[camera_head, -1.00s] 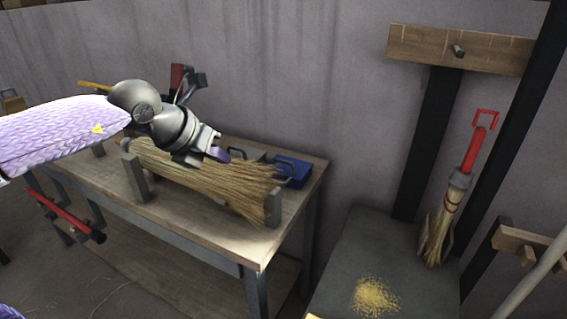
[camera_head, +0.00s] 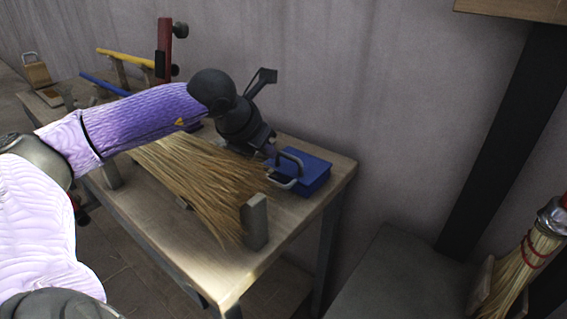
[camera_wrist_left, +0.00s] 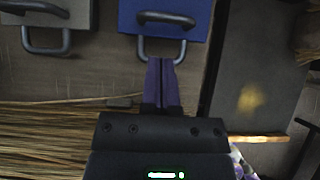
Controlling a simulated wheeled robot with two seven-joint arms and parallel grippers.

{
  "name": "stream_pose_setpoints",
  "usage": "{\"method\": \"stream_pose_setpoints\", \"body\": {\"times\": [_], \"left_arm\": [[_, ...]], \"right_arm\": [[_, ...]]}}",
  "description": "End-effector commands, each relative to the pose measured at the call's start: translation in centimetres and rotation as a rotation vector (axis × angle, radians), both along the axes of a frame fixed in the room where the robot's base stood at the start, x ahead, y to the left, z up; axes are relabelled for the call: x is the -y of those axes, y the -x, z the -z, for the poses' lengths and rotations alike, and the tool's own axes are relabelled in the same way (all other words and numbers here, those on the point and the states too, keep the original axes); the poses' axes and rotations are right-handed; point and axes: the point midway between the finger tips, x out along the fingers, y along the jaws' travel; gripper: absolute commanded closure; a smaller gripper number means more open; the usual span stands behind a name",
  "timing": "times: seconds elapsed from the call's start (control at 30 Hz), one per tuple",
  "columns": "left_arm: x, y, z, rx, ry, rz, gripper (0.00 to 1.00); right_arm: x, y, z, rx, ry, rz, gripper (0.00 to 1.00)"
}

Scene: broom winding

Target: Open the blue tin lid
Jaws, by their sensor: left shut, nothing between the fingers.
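The blue tin (camera_head: 313,177) sits on the far right corner of the wooden bench, with a grey loop handle (camera_head: 299,161) on its near side. In the left wrist view the blue tin (camera_wrist_left: 190,8) is at the top, its handle (camera_wrist_left: 183,20) hanging towards me. My left gripper (camera_head: 271,155) is just left of the tin. In the left wrist view its purple fingers (camera_wrist_left: 161,70) are shut and empty, their tips at the lower end of the handle loop. I cannot tell whether they touch it. The lid looks closed. My right gripper is not in view.
A bundle of straw (camera_head: 205,180) lies along the bench beneath my left arm, beside an upright grey post (camera_head: 255,222). A grey tin (camera_wrist_left: 45,12) with a similar handle is left of the blue tin. The wall (camera_head: 370,80) rises close behind the bench.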

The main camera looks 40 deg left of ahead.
Motion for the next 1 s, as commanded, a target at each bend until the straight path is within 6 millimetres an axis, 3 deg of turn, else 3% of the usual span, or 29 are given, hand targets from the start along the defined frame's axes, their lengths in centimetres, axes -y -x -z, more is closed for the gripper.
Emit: {"method": "stream_pose_setpoints", "body": {"times": [0.23, 0.4, 0.8, 1.0], "left_arm": [[-0.1, -2.7, 3.7, 0.0, 0.006, -0.001, 1.0], [-0.3, -3.6, 4.8, -0.001, 0.002, -0.001, 1.0], [-0.3, -3.7, 4.7, -0.002, 0.001, -0.001, 1.0], [-0.3, -3.9, 3.9, -0.036, 0.007, 0.0, 1.0]], "right_arm": [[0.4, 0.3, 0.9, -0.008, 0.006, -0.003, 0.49], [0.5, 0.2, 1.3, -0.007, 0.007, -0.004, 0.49], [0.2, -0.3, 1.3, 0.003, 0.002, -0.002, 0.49], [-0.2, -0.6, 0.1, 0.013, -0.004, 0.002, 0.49]]}}
